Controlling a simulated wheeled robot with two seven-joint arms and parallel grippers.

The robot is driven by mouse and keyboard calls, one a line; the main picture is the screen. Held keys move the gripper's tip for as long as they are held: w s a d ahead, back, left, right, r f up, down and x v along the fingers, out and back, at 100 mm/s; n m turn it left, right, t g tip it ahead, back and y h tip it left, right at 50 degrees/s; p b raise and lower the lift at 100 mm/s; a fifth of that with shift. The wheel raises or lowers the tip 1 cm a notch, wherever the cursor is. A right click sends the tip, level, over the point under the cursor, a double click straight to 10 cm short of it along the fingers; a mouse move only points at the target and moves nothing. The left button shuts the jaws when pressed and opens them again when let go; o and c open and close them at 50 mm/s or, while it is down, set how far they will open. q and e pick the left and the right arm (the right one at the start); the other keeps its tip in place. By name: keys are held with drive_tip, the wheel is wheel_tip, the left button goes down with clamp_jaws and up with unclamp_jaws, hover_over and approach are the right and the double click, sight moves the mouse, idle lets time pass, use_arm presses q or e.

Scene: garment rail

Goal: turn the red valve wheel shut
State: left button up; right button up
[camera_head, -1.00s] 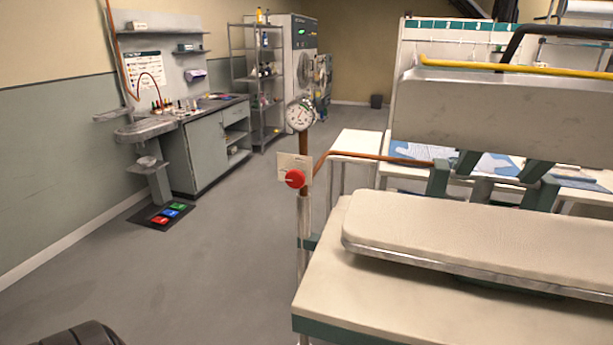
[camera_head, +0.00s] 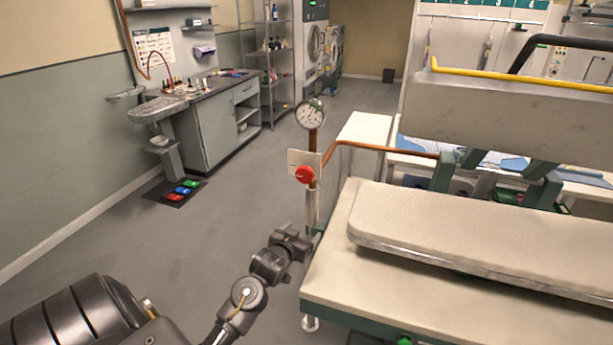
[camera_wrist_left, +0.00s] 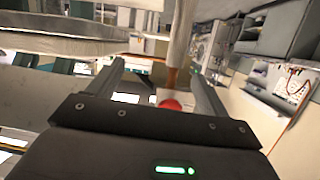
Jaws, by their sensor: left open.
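The red valve wheel (camera_head: 305,175) sits on a pale plate (camera_head: 296,160) on the upright pipe, below a round pressure gauge (camera_head: 310,114). My left gripper (camera_head: 305,238) is below the wheel in the head view, beside the press table's near left corner. In the left wrist view the red wheel (camera_wrist_left: 171,104) shows between the two fingers (camera_wrist_left: 155,80), farther off and not touched. The fingers are apart and empty. The wheel's lower part is hidden by the gripper body in the wrist view. My right gripper is not in view.
The press table (camera_head: 400,290) with its padded board (camera_head: 470,235) stands right of the pipe. A copper pipe (camera_head: 385,149) runs right from the upright. A counter with sink (camera_head: 160,110) and a coloured pedal mat (camera_head: 160,194) are at left. The floor between is clear.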

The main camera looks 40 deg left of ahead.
sight(303, 178)
use_arm(q)
drive_tip(key=w+a+r+n+t+y, duration=0.1)
drive_tip(key=w+a+r+t, duration=0.15)
drive_tip(key=r, duration=0.35)
drive_tip(key=w+a+r+t+y, duration=0.1)
drive_tip(key=a+r, duration=0.2)
drive_tip(key=r, duration=0.2)
drive_tip(key=shift+g, duration=0.25)
drive_tip(key=p+x, duration=0.3)
drive_tip(key=x, duration=0.7)
drive_tip(key=shift+w+a, duration=0.1)
drive_tip(key=shift+w, duration=0.2)
drive_tip(key=shift+c, duration=0.2)
drive_tip(key=c, duration=1)
